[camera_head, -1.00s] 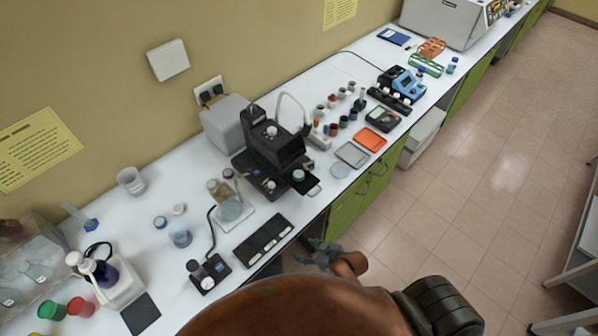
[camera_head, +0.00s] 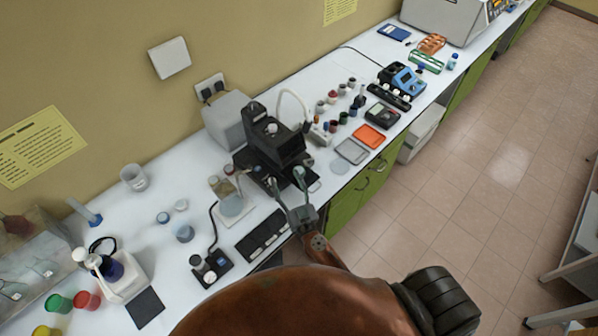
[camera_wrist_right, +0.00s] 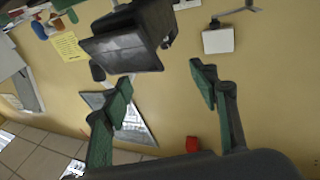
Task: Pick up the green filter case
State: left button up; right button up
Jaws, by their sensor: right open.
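My right gripper (camera_head: 286,177) is open over the front of the black microscope (camera_head: 272,140), its two fingers spread apart. It also shows in the right wrist view (camera_wrist_right: 160,76), with green pads and nothing between the fingers. The round green-topped piece seen earlier on the microscope's front plate is covered by the gripper or too small to make out; I cannot tell whether a finger touches it. The dark microscope body (camera_wrist_right: 125,45) is close beyond the fingers in the wrist view. My left gripper is not in view.
A black slide holder (camera_head: 263,236) lies left of my right forearm. Grey (camera_head: 352,151) and orange (camera_head: 369,136) trays lie to the right, with several small jars behind. Green (camera_head: 58,302) and red (camera_head: 86,300) cups stand at lower left.

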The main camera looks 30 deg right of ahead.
aim_at(299, 171)
jog(key=d+f+m+g+h, duration=0.4)
jog(key=d+f+g+h, duration=0.15)
jog(key=f, duration=0.25)
jog(key=shift+h, duration=0.35)
jog(key=x, duration=0.7)
jog(key=shift+w+a+f, duration=0.25)
jog(key=shift+f, duration=0.2)
jog(key=c, duration=1.1)
jog(key=shift+o, duration=0.2)
jog(key=shift+r, duration=0.15)
